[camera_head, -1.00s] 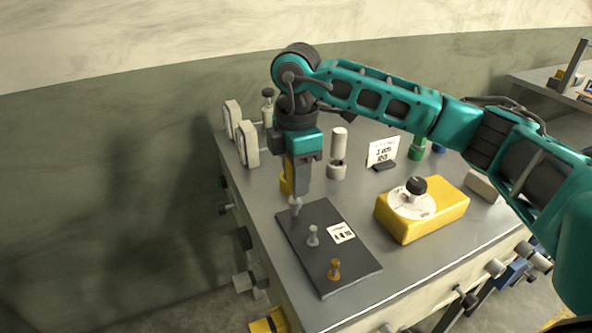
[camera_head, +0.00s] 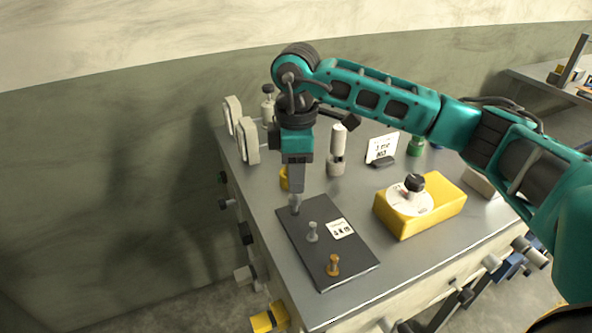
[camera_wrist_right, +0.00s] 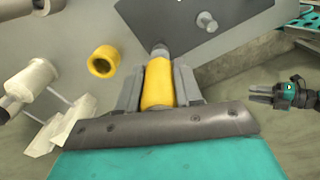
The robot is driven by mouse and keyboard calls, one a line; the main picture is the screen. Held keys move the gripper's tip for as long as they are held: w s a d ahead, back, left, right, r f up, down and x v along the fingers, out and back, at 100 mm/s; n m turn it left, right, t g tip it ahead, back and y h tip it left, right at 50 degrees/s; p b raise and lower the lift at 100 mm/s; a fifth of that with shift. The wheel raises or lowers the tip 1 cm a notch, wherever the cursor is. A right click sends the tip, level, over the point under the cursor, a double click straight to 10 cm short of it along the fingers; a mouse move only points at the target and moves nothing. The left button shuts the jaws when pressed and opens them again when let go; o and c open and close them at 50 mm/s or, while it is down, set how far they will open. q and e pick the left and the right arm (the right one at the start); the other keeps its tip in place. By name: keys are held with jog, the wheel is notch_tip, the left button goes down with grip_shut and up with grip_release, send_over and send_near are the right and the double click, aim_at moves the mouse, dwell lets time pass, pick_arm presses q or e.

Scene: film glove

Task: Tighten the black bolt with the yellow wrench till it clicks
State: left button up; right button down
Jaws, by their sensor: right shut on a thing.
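My right gripper (camera_head: 297,188) points down over the far end of a dark plate (camera_head: 350,255). It is shut on the yellow wrench (camera_wrist_right: 158,85), whose yellow grip shows between the fingers in the right wrist view. The wrench's grey tip (camera_wrist_right: 160,50) is at the plate, over the far bolt position (camera_head: 295,204). The bolt under it is mostly hidden, and I cannot make out a black one. A grey bolt (camera_head: 312,233) and an orange bolt (camera_head: 333,265) stand upright nearer on the plate. A dark gripper, apparently my left (camera_wrist_right: 268,94), is small at the right edge of the wrist view.
A hollow yellow holder (camera_wrist_right: 103,62) stands beside the wrench. A yellow box with a dial (camera_head: 430,205) is right of the plate. A grey-white cylinder (camera_head: 337,150), a sign card (camera_head: 382,148) and white blocks (camera_head: 248,140) stand farther back on the grey table (camera_head: 350,200).

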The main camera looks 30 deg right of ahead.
jog(key=shift+w+r+p, duration=0.25)
jog(key=shift+r+p, duration=0.2)
jog(key=shift+r, duration=0.5)
jog(key=shift+s+r, duration=0.2)
jog(key=shift+r, duration=0.2)
jog(key=shift+f, duration=0.2)
